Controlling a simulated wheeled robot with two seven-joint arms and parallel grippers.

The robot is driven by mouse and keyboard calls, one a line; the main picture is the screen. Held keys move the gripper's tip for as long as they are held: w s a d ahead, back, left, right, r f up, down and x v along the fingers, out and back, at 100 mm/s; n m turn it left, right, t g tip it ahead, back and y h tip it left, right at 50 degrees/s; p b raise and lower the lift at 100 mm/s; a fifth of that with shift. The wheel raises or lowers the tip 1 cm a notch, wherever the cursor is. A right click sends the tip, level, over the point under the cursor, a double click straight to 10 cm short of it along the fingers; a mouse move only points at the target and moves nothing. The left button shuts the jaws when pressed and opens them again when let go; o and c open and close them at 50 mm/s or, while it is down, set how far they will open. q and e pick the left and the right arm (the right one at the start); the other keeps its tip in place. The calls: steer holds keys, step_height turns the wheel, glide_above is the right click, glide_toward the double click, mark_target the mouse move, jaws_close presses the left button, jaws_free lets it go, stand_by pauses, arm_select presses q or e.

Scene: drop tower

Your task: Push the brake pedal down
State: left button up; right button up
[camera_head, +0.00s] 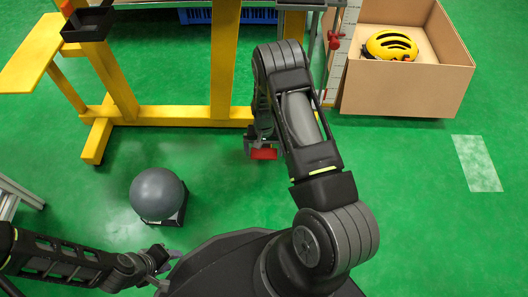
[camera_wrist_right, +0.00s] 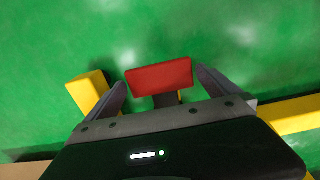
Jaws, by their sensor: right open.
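The brake pedal is a red rectangular pad (camera_head: 264,154) low at the foot of the yellow frame, left of my right forearm in the head view. In the right wrist view the red pedal (camera_wrist_right: 159,75) lies between my two fingers, with a dark stem below it. My right gripper (camera_wrist_right: 161,79) is open, one finger on each side of the pedal; I cannot tell whether it touches. In the head view my right gripper is mostly hidden behind my arm. My left gripper (camera_head: 167,268) is low at the left, its fingers apart and empty, away from the pedal.
A grey ball (camera_head: 157,193) sits on a dark base on the green floor. The yellow frame (camera_head: 170,114) stands behind, with a black tray (camera_head: 88,25) at its upper left. A cardboard box (camera_head: 405,92) holds a yellow helmet (camera_head: 391,46). The floor at the right is mostly clear.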

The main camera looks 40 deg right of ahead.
mark_target(264, 159)
steer(key=shift+f, duration=0.1)
steer(key=shift+c, duration=0.4)
steer(key=c, duration=1.7)
steer(key=shift+s+a+f+t+h, duration=0.2)
steer(key=shift+f+t+h, duration=0.1)
steer(key=shift+f, duration=0.1)
steer(key=shift+s+a+f+t+h, duration=0.1)
steer(key=shift+s+f+t+h, duration=0.1)
steer(key=shift+f+t, duration=0.15)
steer(key=shift+s+a+f+t+h, duration=0.1)
steer(key=shift+f+t+h, duration=0.15)
steer(key=shift+f+t, duration=0.15)
steer(key=shift+s+a+f+t+h, duration=0.1)
steer(key=shift+f+t+h, duration=0.15)
steer(key=shift+f, duration=0.2)
steer(key=shift+f+t+h+b, duration=0.4)
steer(key=shift+t+b, duration=0.05)
steer(key=shift+t, duration=0.05)
arm_select(q)
steer(key=shift+s+a+f, duration=0.35)
steer(key=shift+f, duration=0.2)
arm_select(e)
steer(key=o, duration=1.8)
